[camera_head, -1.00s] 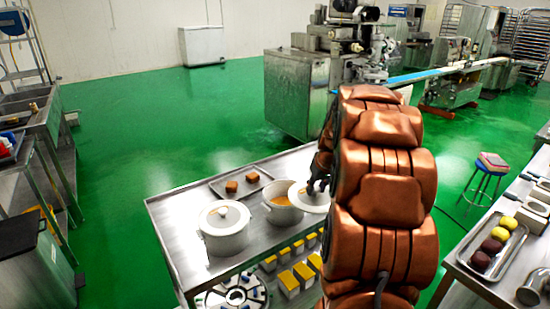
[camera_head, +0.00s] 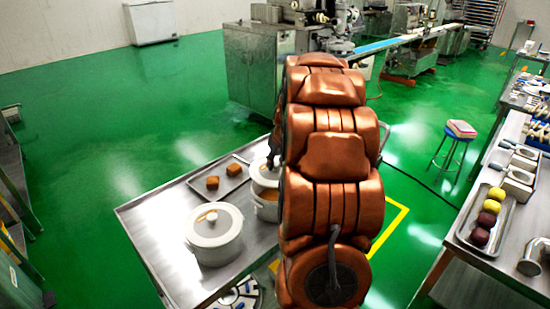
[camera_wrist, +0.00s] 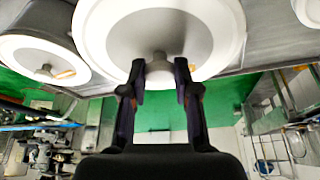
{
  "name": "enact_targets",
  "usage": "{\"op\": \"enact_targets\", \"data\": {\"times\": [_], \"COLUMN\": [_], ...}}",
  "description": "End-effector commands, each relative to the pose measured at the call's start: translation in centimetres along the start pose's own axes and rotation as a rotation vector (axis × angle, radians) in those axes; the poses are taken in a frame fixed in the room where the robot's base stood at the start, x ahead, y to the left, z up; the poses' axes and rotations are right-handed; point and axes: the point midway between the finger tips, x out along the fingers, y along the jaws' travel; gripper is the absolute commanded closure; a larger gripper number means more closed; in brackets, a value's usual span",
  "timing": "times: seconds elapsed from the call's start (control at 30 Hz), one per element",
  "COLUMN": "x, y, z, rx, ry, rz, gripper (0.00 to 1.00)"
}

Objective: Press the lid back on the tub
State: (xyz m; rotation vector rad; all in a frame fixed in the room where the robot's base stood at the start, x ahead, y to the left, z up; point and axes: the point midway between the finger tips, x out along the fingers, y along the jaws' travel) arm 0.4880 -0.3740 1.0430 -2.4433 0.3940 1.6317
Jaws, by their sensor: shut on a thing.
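The white lid (camera_head: 264,171) is up over the far part of the open tub (camera_head: 266,208), whose orange contents show below its near edge. It looks apart from the rim, though my arm hides its right side. In the wrist view the lid (camera_wrist: 110,35) fills the top middle, and its knob (camera_wrist: 159,66) is between the fingers of my gripper (camera_wrist: 160,72). My gripper is shut on that knob; in the head view it is mostly hidden behind my arm.
A second tub (camera_head: 216,252) with its lid on stands close to the left. A tray (camera_head: 228,186) with two brown blocks lies behind, on the steel table (camera_head: 150,220). A side table with a tray of coloured balls (camera_head: 470,240) stands at right.

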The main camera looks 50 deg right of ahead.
Motion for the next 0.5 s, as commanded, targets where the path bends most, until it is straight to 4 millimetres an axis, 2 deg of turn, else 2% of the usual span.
{"op": "enact_targets", "data": {"times": [0.5], "x": [4.0], "y": [-0.2], "z": [1.6], "rx": [-0.003], "ry": [-0.001], "rz": [-0.002], "gripper": [1.00]}}
